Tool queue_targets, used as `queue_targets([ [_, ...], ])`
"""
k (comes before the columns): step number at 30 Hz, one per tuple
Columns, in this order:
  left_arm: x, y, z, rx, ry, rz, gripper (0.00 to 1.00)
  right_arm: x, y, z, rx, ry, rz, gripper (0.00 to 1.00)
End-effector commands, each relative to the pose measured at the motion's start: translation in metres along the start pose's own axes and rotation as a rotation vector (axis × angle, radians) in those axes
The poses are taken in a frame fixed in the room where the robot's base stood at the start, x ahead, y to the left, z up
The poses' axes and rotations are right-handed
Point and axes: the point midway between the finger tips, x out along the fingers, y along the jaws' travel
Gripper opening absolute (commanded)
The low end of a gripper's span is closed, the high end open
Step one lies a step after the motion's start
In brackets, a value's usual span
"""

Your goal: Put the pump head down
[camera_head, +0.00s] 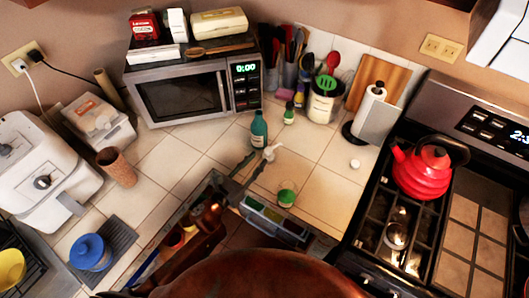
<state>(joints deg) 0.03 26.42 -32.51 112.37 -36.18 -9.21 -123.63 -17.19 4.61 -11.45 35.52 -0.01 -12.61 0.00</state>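The white pump head (271,152) shows near the middle of the picture, over the tiled counter, just in front of a teal bottle (259,130). It is small, and I cannot tell whether it touches the counter. My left gripper (259,159) reaches in from the lower left. Its two dark fingers stand apart, with tile showing between them. The pump head is at the tip of the right-hand finger, and contact is unclear. My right gripper is not in view.
A glass with green contents (287,194) stands right of the gripper, near the counter's front edge. A small white cap-like thing (355,164) and a paper towel holder (373,112) are farther right. A red kettle (424,172) sits on the stove. The microwave (185,94) stands behind.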

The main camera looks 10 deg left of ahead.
Motion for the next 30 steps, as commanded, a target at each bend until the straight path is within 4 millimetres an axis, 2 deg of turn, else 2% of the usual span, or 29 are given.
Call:
queue_targets([
  [3, -0.021, 0.0, -0.001, 0.0, 0.002, 0.0, 0.29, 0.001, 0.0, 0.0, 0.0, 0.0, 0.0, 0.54],
  [9, -0.038, 0.0, 0.0, 0.001, 0.0, 0.0, 0.29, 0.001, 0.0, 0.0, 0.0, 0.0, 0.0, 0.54],
  [30, -0.041, -0.001, 0.0, 0.0, 0.0, -0.001, 0.29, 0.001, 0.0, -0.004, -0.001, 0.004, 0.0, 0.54],
])
